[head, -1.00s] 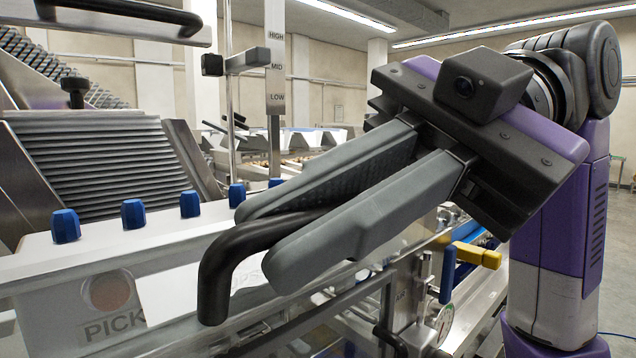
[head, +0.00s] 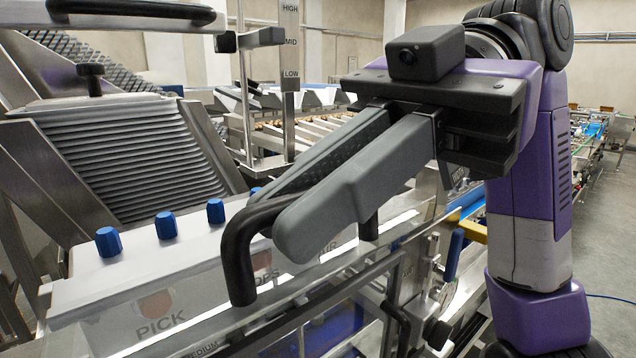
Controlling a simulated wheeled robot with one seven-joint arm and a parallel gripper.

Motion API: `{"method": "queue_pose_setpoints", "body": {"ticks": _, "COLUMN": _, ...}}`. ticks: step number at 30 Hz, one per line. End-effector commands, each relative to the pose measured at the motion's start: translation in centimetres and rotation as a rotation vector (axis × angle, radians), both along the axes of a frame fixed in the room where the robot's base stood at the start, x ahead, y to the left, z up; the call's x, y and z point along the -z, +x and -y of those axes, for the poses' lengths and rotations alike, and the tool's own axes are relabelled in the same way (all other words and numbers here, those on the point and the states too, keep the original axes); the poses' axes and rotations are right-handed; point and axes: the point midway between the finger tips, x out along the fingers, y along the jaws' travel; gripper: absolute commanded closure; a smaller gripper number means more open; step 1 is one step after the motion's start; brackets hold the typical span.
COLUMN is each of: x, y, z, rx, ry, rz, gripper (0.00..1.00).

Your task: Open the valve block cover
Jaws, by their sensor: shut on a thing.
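My gripper (head: 277,216) is shut on a black bar handle (head: 238,262) in the middle of the head view. Its two grey fingers lie on either side of the bar and hide part of it. The handle's near end bends down at the left, and its other end shows beyond the fingers. It stands over a metal-edged panel that looks like the valve block cover (head: 330,283). How the handle joins the cover, and how far the cover stands open, I cannot tell. Behind is a pale box labelled PICK (head: 160,303) with several blue knobs (head: 166,225) on top.
A ribbed grey bellows (head: 135,155) on a sloped metal frame stands at the left. A post marked HIGH, MID and LOW (head: 290,75) rises behind. A yellow fitting (head: 472,232) and pipework lie beside my arm. Open floor shows at the right.

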Motion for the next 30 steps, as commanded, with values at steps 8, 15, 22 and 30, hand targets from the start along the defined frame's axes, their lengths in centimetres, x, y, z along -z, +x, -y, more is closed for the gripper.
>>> {"method": "queue_pose_setpoints", "body": {"ticks": 8, "x": 0.1, "y": 0.1, "z": 0.0, "rx": 0.003, "ry": 0.000, "rz": -0.002, "gripper": 1.00}}
{"method": "queue_pose_setpoints", "body": {"ticks": 15, "x": 0.0, "y": 0.0, "z": 0.0, "rx": 0.001, "ry": 0.000, "rz": 0.000, "gripper": 0.67}}
{"method": "queue_pose_setpoints", "body": {"ticks": 22, "x": 0.0, "y": 0.1, "z": 0.1, "rx": 0.001, "ry": 0.000, "rz": 0.000, "gripper": 0.67}}
{"method": "queue_pose_setpoints", "body": {"ticks": 30, "x": -1.3, "y": 1.9, "z": 2.8, "rx": 0.004, "ry": 0.003, "rz": 0.000, "gripper": 0.67}}
